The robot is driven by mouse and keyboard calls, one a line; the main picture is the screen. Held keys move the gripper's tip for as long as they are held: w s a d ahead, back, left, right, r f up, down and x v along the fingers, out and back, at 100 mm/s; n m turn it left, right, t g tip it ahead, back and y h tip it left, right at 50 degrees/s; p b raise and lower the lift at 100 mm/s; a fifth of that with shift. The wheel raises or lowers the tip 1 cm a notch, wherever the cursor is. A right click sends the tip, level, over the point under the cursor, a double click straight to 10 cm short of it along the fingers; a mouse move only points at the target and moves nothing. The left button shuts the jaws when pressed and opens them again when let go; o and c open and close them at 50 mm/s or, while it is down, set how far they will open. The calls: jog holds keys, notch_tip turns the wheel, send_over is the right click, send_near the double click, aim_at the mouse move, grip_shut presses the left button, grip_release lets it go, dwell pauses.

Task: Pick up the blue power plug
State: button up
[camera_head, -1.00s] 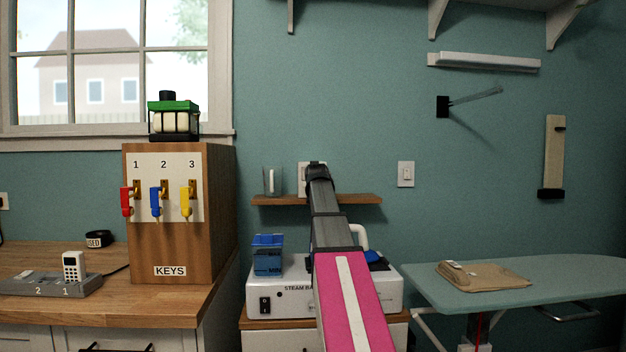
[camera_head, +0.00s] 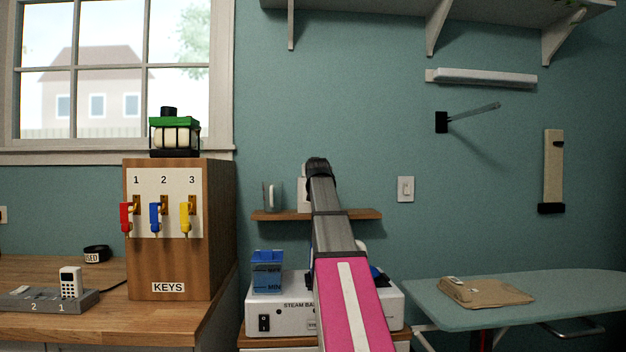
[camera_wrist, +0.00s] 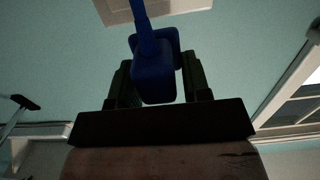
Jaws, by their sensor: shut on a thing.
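The blue power plug (camera_wrist: 154,72) shows in the wrist view between the two dark fingers of my gripper (camera_wrist: 155,88). The fingers are shut on its sides. A blue cord (camera_wrist: 144,25) runs from the plug toward the top edge of the picture. In the head view my arm reaches forward, and its dark end (camera_head: 318,168) is in front of the small wall shelf. The plug cannot be made out in the head view; my arm covers that area.
A wooden shelf (camera_head: 268,214) with a clear glass is beside my arm. Below stands a white steam base (camera_head: 283,318) with a blue tank (camera_head: 267,272). A key cabinet (camera_head: 180,265) is left; an ironing board (camera_head: 590,290) is right. A pale plate (camera_wrist: 165,8) tops the wrist view.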

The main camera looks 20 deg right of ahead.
jog(key=v, duration=1.7)
jog(key=shift+f, duration=0.45)
